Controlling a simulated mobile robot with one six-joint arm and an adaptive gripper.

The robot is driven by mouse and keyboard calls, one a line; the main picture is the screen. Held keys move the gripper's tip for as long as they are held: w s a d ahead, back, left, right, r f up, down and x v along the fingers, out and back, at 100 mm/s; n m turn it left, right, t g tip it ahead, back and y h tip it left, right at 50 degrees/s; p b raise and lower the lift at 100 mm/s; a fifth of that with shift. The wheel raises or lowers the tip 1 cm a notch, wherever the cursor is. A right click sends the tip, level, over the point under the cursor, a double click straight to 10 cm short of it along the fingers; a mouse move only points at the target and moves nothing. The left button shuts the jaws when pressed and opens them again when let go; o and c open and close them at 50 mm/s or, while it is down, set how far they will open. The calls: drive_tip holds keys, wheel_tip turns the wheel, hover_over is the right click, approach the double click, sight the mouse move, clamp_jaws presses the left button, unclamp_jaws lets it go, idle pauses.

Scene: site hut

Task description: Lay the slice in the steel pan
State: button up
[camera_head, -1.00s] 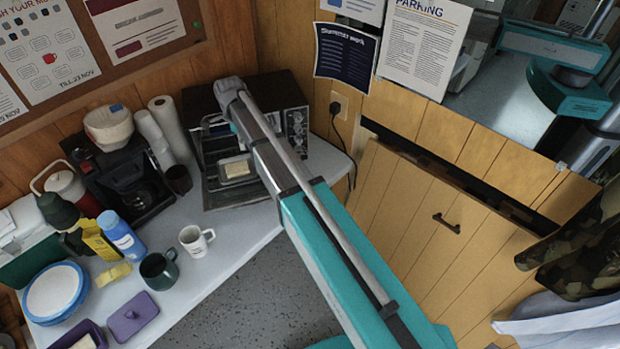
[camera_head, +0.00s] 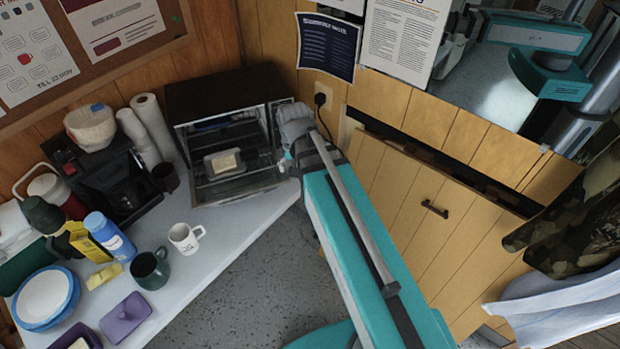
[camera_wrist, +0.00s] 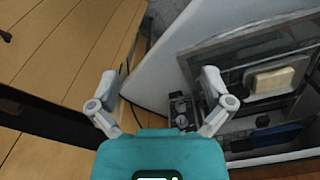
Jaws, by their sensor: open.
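The pale slice (camera_head: 224,161) lies in the small steel pan (camera_head: 209,170), inside the open front of the toaster oven (camera_head: 215,88). In the wrist view the slice (camera_wrist: 274,82) shows at the upper right, in the pan (camera_wrist: 249,82). My gripper (camera_wrist: 160,80) is open, with its two fingers spread wide and nothing between them. It is to the right of the oven and apart from the slice and pan. In the head view the fingers are small and partly hidden by my wrist.
The counter (camera_head: 215,225) holds a white mug (camera_head: 183,238), a dark green mug (camera_head: 148,270), a blue bottle (camera_head: 112,237) and a coffee maker (camera_head: 110,180). A purple lid (camera_head: 125,318) lies at the front left. Wooden panelling (camera_head: 420,200) stands right of my arm.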

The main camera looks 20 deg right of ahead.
drive_tip(key=s+d+n, duration=0.1)
drive_tip(key=s+n, duration=0.1)
drive_tip(key=s, duration=0.1)
drive_tip(key=s+d+n, duration=0.1)
drive_tip(key=shift+s+d, duration=0.3)
drive_tip(key=shift+s, duration=0.1)
idle(1.0)
